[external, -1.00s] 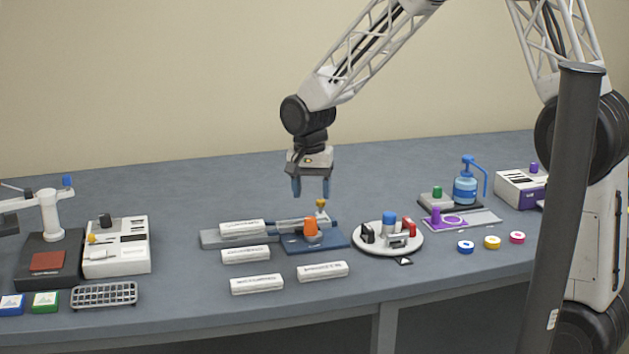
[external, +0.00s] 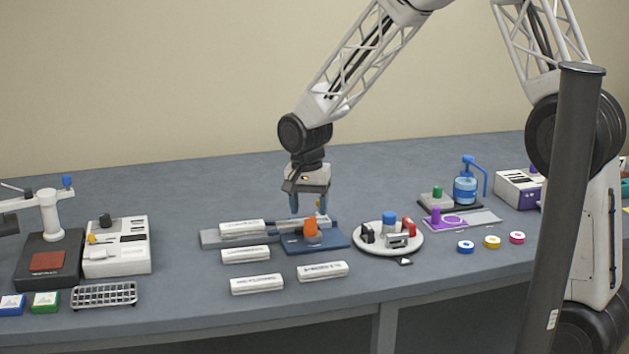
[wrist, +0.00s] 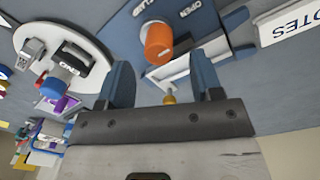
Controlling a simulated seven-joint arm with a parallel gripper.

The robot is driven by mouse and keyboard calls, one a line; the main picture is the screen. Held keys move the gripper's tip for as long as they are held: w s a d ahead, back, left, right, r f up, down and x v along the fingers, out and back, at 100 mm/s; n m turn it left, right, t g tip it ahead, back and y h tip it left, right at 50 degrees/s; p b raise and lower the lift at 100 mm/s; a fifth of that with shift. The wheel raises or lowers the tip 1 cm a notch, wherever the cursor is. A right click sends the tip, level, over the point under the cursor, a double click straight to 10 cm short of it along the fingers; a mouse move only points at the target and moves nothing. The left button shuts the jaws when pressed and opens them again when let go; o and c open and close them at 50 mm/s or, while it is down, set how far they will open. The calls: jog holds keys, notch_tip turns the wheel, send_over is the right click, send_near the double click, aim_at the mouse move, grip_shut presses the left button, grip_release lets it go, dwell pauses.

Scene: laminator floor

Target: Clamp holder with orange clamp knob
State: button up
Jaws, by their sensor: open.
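The orange clamp knob (external: 311,230) stands on the blue base plate of the holder (external: 331,240) at the middle of the bench. In the wrist view the orange knob (wrist: 159,42) is just beyond the fingers, and the holder plate (wrist: 196,22) around it carries the words "CLAMP" and "OPEN". A small yellow knob (wrist: 169,99) shows between the fingers, at the holder's rear. My gripper (external: 308,205) is open, fingers down, above and behind the orange knob. In the wrist view my gripper (wrist: 160,85) has nothing between its fingertips that I can see held.
White labelled blocks (external: 257,284) lie left and in front of the holder. A round white turntable (external: 362,247) with a blue knob and small tools stands close on the right. A white device (external: 117,262) and a wire rack (external: 104,294) are far left. The bench behind is clear.

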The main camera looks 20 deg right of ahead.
aim_at(310, 218)
jog(key=shift+d+f, duration=0.1)
jog(key=shift+f, duration=2.05)
jog(key=shift+c, duration=0.4)
jog(key=c, duration=0.8)
jog(key=shift+c, duration=0.2)
